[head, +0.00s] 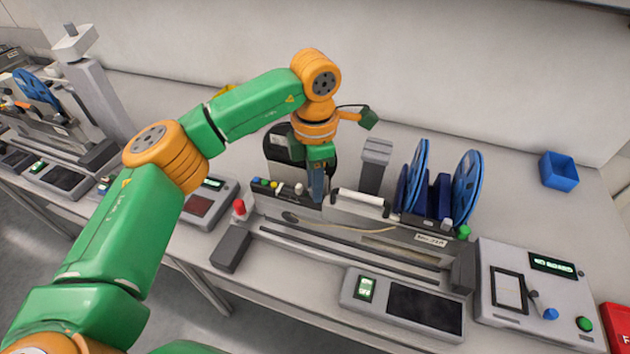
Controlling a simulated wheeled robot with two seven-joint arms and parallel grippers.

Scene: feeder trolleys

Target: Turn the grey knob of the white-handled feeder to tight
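The white-handled feeder stands on the bench in the middle of the head view, with its white handle (358,197) lying along its top. A small pale grey knob (298,188) shows at the left of the handle, beside a row of coloured buttons. My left gripper (317,192) points down between this knob and the handle, close to both. Whether it touches the knob, and whether its fingers are open or shut, I cannot tell. My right gripper is not in view.
Two blue reels (466,187) stand right of the handle. A red-topped lamp (239,207) is at the left end. A grey control box (535,292) is at the right, and a blue bin (559,171) sits behind it. Bare bench shows around the bin.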

